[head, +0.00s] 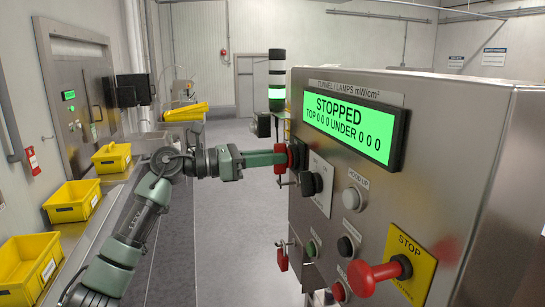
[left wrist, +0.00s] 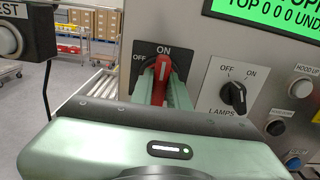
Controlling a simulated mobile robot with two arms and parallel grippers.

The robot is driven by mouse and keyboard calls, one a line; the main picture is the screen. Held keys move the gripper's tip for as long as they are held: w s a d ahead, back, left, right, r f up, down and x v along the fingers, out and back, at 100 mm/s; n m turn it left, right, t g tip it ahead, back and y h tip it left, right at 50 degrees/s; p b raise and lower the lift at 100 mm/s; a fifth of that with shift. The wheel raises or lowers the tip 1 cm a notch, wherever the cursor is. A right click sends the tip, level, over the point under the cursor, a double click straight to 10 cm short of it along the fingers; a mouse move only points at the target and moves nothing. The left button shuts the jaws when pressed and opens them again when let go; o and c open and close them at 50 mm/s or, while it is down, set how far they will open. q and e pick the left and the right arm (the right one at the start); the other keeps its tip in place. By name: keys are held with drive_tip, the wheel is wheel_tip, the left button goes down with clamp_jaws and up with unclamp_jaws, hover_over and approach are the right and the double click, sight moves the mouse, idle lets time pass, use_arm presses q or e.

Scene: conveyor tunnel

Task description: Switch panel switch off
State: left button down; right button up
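The panel switch is a red rotary handle (left wrist: 161,72) on a dark plate (left wrist: 142,60) marked OFF at the left and ON at the top. The handle stands about upright, in line with ON. My left gripper (left wrist: 165,92) has one finger on each side of the handle, close against it, and looks shut on it. In the head view, red parts of the handle (head: 280,169) show above and below my left gripper (head: 285,158). The handle's lower part is hidden in the left wrist view. My right gripper is in neither view.
The steel panel (head: 440,140) carries a green display (head: 348,125) reading STOPPED, a black LAMPS knob (left wrist: 234,96), several buttons and a red stop button (head: 372,277) on a yellow plate. Yellow crates (head: 73,201) line the left side. The grey floor between is clear.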

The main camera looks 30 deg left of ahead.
use_arm(q)
drive_tip(key=shift+n, duration=0.3)
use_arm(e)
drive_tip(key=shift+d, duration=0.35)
use_arm(q)
drive_tip(key=shift+w+a+f+n+p, duration=0.1)
drive_tip(key=shift+n+p, duration=0.95)
drive_tip(key=shift+n, duration=1.8)
drive_tip(key=shift+w+a+n+p, duration=0.15)
drive_tip(key=shift+n+p, duration=0.95)
drive_tip(key=shift+n, duration=1.8)
drive_tip(key=shift+a+f+n+p, duration=0.1)
drive_tip(key=shift+n+p, duration=0.95)
drive_tip(key=shift+n, duration=1.8)
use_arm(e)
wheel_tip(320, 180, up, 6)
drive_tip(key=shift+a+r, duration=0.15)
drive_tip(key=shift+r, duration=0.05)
use_arm(q)
drive_tip(key=c, duration=1.4)
unclamp_jaws()
drive_tip(key=shift+o, duration=0.2)
drive_tip(key=shift+f, duration=0.15)
